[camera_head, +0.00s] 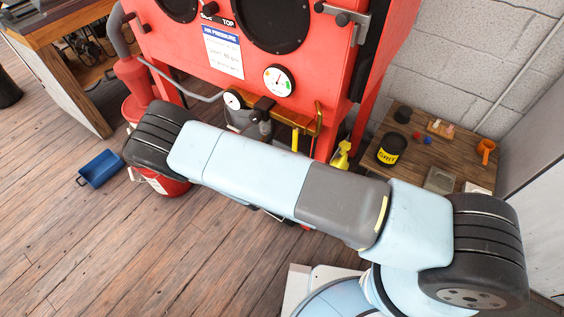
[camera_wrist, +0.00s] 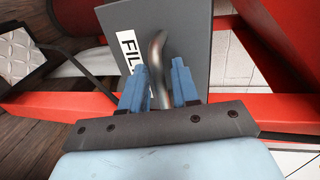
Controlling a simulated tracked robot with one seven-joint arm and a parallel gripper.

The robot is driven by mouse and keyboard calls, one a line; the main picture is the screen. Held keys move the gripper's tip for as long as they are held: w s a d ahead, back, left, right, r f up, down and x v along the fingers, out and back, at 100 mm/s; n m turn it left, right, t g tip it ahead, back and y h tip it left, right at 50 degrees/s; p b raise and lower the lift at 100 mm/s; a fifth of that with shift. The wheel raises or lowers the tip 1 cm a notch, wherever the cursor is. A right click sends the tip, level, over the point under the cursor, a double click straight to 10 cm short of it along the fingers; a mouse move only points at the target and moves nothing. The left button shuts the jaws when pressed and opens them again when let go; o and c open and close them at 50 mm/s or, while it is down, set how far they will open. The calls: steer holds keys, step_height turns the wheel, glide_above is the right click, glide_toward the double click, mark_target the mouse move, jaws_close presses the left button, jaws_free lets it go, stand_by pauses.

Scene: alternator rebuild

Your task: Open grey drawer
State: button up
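In the wrist view, the grey drawer (camera_wrist: 192,22) shows as a flat grey front with a white label whose visible letters read "FIL". A bent metal handle (camera_wrist: 156,48) stands out from this front. My gripper (camera_wrist: 159,70) has its two blue fingers on either side of the handle. The fingers are apart, with a gap visible beside the handle, so it looks open around it and not clamped. How far the drawer is out cannot be told. In the head view, I see neither the drawer nor my gripper.
Red frame bars (camera_wrist: 52,106) run beside the drawer in the wrist view. In the head view, a red blast cabinet (camera_head: 200,40) stands behind my arm. A wooden table (camera_head: 415,165) with small items is at right. A blue dustpan (camera_head: 100,168) lies on the floor at left.

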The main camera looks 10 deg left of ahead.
steer(key=shift+c, duration=0.4)
jaws_close()
steer(key=shift+s, duration=0.1)
